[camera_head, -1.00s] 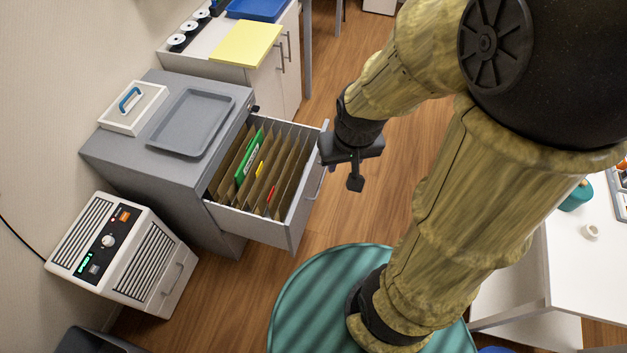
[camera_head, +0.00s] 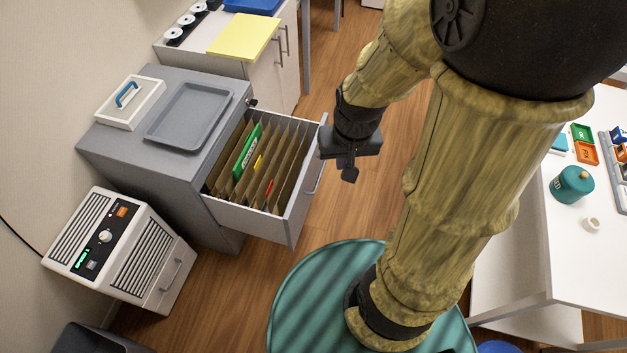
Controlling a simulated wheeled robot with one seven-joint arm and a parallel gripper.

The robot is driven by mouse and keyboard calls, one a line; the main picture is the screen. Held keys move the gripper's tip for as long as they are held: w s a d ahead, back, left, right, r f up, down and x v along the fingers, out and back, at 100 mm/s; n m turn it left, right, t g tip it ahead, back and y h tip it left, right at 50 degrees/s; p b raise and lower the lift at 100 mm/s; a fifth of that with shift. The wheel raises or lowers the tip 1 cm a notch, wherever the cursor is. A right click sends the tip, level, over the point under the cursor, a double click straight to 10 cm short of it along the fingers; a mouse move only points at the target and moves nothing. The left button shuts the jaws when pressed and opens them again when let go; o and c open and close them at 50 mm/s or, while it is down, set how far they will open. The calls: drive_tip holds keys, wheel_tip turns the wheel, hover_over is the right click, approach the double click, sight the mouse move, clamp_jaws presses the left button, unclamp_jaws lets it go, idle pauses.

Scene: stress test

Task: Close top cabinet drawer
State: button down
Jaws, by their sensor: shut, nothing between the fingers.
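The grey cabinet (camera_head: 160,190) stands against the wall at the left. Its top drawer (camera_head: 266,222) is pulled far out to the right and holds brown hanging folders with green, yellow and red tabs. A handle (camera_head: 316,180) shows on the drawer's front. My gripper (camera_head: 349,175) is shut and empty. It appears just right of the drawer front's far end in the picture, over the floor side. I cannot tell whether it touches the front. The lower part of the cabinet is partly hidden by the open drawer.
A grey tray (camera_head: 188,116) and a white box with a blue handle (camera_head: 131,102) lie on the cabinet top. A white appliance (camera_head: 118,250) stands in front of the cabinet. A white table (camera_head: 590,265) is at the right. Wood floor (camera_head: 345,215) right of the drawer is clear.

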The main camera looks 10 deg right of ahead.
sight(306, 177)
drive_tip(key=w+d+f+m+g+y+b, duration=0.15)
drive_tip(key=f+m+y+b, duration=0.55)
drive_tip(key=f, duration=0.7)
drive_tip(key=w+d+f+m+g+y+b, duration=0.1)
drive_tip(key=w+f+m+y+b, duration=0.2)
drive_tip(key=f+m+b, duration=0.75)
drive_tip(key=w+d+f+m+t+y+b, duration=0.2)
drive_tip(key=w+d+f+t+b, duration=0.1)
drive_tip(key=d+f+t, duration=0.1)
drive_tip(key=w+d+f+m+t+y+b, duration=0.3)
drive_tip(key=w+d+f+t, duration=0.1)
drive_tip(key=f, duration=0.4)
drive_tip(key=shift+w+f+t, duration=0.3)
drive_tip(key=shift+f+t, duration=0.1)
drive_tip(key=shift+t, duration=0.45)
drive_tip(key=b+x, duration=0.1)
drive_tip(key=x, duration=0.6)
drive_tip(key=b+x, duration=0.1)
drive_tip(key=x, duration=0.6)
drive_tip(key=shift+r+b, duration=0.2)
drive_tip(key=shift+b, duration=0.15)
drive_tip(key=shift+m, duration=0.25)
